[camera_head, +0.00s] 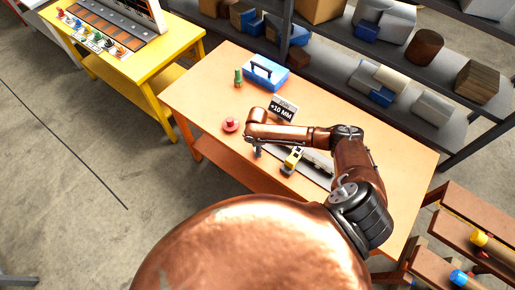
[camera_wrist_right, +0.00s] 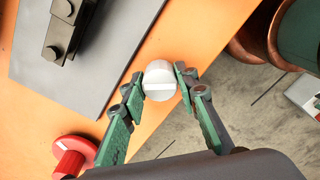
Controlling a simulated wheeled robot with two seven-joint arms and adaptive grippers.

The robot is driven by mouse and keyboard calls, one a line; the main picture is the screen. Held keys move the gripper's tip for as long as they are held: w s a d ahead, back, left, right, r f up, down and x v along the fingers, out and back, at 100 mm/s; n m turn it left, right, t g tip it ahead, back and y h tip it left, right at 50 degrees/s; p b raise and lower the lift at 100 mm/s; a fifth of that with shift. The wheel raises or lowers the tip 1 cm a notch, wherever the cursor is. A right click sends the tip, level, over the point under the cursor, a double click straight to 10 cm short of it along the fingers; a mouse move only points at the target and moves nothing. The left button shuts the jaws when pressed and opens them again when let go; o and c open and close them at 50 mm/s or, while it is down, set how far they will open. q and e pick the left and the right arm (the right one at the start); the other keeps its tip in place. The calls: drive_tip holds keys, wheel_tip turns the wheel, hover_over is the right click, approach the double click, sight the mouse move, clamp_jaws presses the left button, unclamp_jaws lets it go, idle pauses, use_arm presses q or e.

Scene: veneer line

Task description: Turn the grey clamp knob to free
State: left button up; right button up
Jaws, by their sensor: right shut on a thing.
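In the head view my right arm reaches in from the right, and the right gripper (camera_head: 257,152) points down at the table's near edge. The knob is hidden there. My left gripper is not in view.
The red button also shows close to the gripper in the wrist view (camera_wrist_right: 72,158).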

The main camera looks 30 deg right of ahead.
drive_tip(key=n, duration=0.5)
drive_tip(key=shift+n+p, duration=0.3)
drive_tip(key=shift+p, duration=0.1)
drive_tip(key=n, duration=0.5)
drive_tip(key=shift+a, duration=0.1)
drive_tip(key=o, duration=1.1)
drive_tip(key=shift+o, duration=0.2)
drive_tip(key=shift+r, duration=0.25)
wheel_tip(320, 180, up, 12)
drive_tip(key=shift+f, duration=0.25)
